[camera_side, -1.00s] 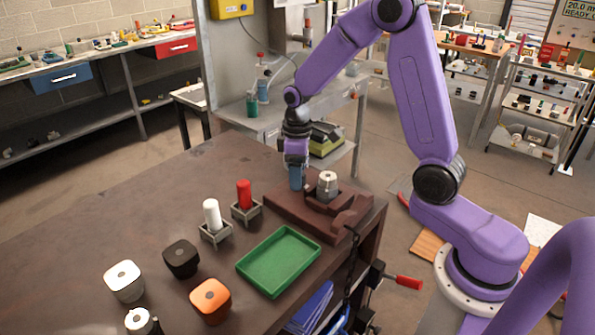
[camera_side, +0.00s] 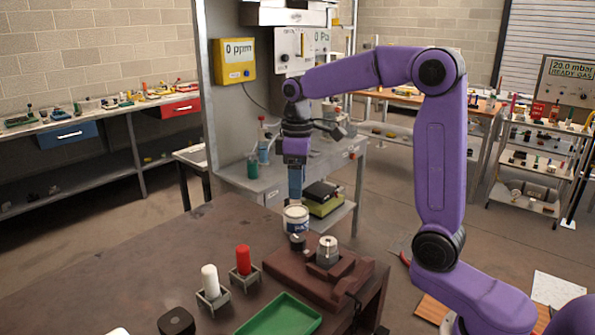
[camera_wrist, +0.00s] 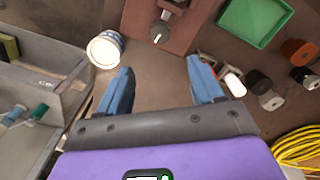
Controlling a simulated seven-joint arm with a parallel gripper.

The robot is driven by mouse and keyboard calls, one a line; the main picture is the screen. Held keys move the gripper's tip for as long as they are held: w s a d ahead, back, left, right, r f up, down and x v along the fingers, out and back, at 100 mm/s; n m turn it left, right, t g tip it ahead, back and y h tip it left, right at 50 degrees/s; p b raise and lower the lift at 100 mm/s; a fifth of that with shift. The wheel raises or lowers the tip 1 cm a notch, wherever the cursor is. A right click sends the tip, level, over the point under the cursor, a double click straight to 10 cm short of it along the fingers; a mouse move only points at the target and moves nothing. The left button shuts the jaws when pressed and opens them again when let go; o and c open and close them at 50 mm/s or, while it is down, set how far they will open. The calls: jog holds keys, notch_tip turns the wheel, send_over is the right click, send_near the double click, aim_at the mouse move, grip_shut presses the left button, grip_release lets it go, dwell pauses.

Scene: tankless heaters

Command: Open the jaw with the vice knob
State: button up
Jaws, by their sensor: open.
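The brown vice (camera_side: 355,272) sits on the dark bench, with a grey metal cylindrical part (camera_side: 327,250) at its jaw. The small dark vice knob (camera_side: 298,243) is at its left side, and in the wrist view the knob (camera_wrist: 159,32) shows a light pointer line on the brown base (camera_wrist: 136,20). My gripper (camera_side: 295,200) is above the knob and apart from it, pointing down. In the wrist view my gripper (camera_wrist: 162,86) has its blue fingers spread with nothing between them. The jaw gap is too small to judge.
A white can (camera_side: 296,219) shows just under my fingertips in the side view; in the wrist view it (camera_wrist: 104,48) is outside the left finger. A white bottle (camera_side: 210,281), a red bottle (camera_side: 243,259) and a green tray (camera_side: 280,316) stand near the vice.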

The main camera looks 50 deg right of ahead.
notch_tip(320, 180, up, 2)
jog(key=shift+r, duration=0.1)
jog(key=shift+a, duration=0.1)
dwell(0.4)
jog(key=s+a+f+n, duration=0.2)
jog(key=s+a, duration=0.2)
jog(key=s, duration=0.2)
jog(key=s+a+f+n, duration=0.1)
jog(key=s+a+f, duration=0.25)
jog(key=s, duration=0.25)
jog(key=s+f+n, duration=0.1)
jog(key=s+f, duration=0.1)
jog(key=s, duration=0.6)
jog(key=s+f+n, duration=0.2)
jog(key=s, duration=0.6)
jog(key=shift+s+d+f, duration=0.15)
jog(key=shift+d+f, duration=0.2)
jog(key=shift+d, duration=0.1)
